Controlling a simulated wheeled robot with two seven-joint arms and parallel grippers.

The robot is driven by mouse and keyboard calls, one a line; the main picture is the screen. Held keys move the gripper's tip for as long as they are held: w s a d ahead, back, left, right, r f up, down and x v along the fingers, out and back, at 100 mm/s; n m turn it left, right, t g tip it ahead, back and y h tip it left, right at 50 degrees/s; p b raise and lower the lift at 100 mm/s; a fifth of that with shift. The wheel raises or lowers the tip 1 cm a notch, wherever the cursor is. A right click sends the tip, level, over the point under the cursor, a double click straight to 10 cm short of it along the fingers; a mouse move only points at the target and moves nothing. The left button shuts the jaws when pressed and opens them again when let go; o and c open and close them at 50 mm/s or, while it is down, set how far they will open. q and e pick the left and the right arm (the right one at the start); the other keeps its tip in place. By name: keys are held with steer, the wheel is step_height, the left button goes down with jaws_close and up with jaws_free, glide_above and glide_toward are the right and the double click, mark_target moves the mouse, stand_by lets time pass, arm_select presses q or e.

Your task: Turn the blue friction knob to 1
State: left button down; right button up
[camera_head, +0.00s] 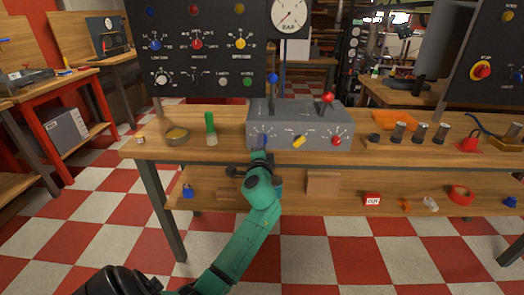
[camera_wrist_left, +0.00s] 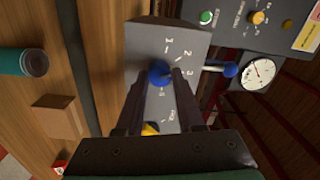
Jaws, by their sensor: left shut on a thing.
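The blue friction knob (camera_head: 264,141) is at the left of the sloped front of the grey console (camera_head: 315,117) on the workbench. In the left wrist view the blue knob (camera_wrist_left: 160,73) sits between the fingertips of my left gripper (camera_wrist_left: 161,80), which is shut on it. White marks that look like 1, 2 and 3 show around it on the panel. The knob's pointer is hidden, so its setting cannot be told. In the head view my left gripper (camera_head: 259,156) reaches the knob from the front and below. My right gripper is not in view.
A yellow knob (camera_head: 299,142) and a red knob (camera_head: 336,141) are to the right on the console. A blue-topped lever (camera_head: 273,78) and a red-topped lever (camera_head: 327,97) rise from it.

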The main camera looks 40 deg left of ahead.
arm_select(q)
steer(key=shift+f+n+b, duration=0.1)
steer(key=shift+n+b, duration=2.45)
steer(key=shift+n, duration=3.15)
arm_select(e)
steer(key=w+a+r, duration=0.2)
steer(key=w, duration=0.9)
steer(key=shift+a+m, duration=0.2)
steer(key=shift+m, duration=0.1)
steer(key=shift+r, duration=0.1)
arm_select(q)
steer(key=c, duration=0.5)
jaws_free()
